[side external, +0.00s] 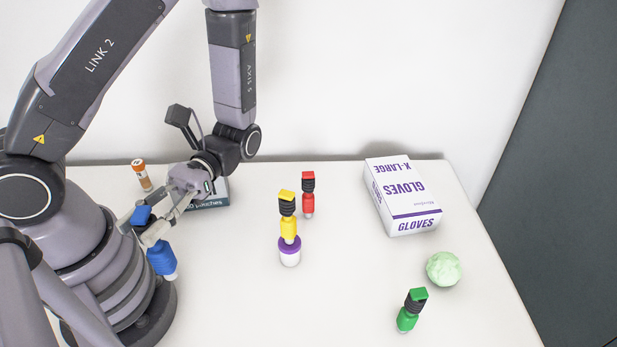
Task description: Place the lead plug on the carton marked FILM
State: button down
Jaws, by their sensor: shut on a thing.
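Several lead plugs show, each with a coloured cap and body. My gripper (150,232) is shut on the blue plug (162,259) at the left, close to my base. Its fingers hide the plug's middle; I cannot tell whether its lower end touches the table. A yellow plug (288,227) stands on a purple-lidded white pot. A red plug (308,195) stands behind it, and a green plug (410,310) stands at the front right. I see no carton with the word FILM readable. A dark carton (211,197) behind my gripper is partly hidden, with "pouches" lettering showing.
A white and purple GLOVES carton (408,202) lies at the back right. A pale green crumpled ball (443,268) is in front of it. The purple-lidded pot (290,256) is mid-table. An orange vial (142,175) stands at the back left. The front middle of the table is clear.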

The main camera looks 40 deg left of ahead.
jog(key=w+a+f+m+y, duration=0.1)
jog(key=a+m+y, duration=0.6)
jog(key=a+y, duration=0.3)
jog(key=w+a+r+m+t+y, duration=0.6)
jog(key=w+a+m+t+y, duration=0.2)
jog(key=a+m+t+y, duration=0.4)
jog(key=w+a+f+n, duration=0.1)
jog(key=w+a+f, duration=0.3)
jog(key=w+f, duration=0.8)
jog(key=shift+w+f+y, duration=0.2)
jog(key=shift+y, duration=0.2)
jog(key=shift+f, duration=0.2)
jog(key=c, duration=0.8)
grip_release()
